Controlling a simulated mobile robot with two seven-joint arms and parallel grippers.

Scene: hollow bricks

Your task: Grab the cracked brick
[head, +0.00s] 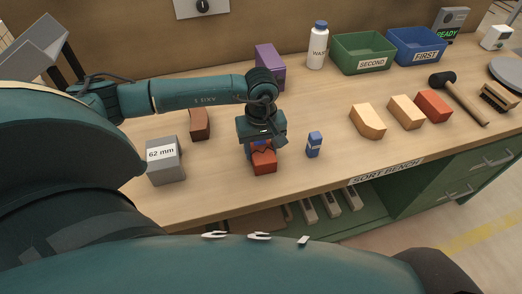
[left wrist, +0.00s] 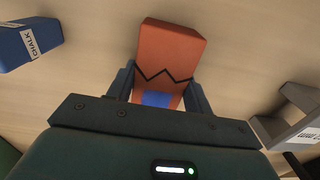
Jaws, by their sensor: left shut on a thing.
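The cracked brick (head: 264,162) is orange-red and stands on the bench under my left gripper (head: 260,146). In the left wrist view the brick (left wrist: 170,48) shows a dark zigzag crack across its face and a blue patch below the crack. My left gripper (left wrist: 158,92) has one finger on each side of the brick and is shut on it. The brick's near end is partly hidden by the gripper body. I cannot tell whether the brick is clear of the bench top. My right gripper is not in view.
A blue chalk box (head: 314,144) stands just right of the gripper. A grey 62 mm block (head: 165,162) and a brown brick (head: 200,124) are to the left. Tan bricks (head: 368,121), a red brick (head: 433,105) and a mallet (head: 460,97) lie right. Green (head: 364,53) and blue (head: 416,46) bins stand behind.

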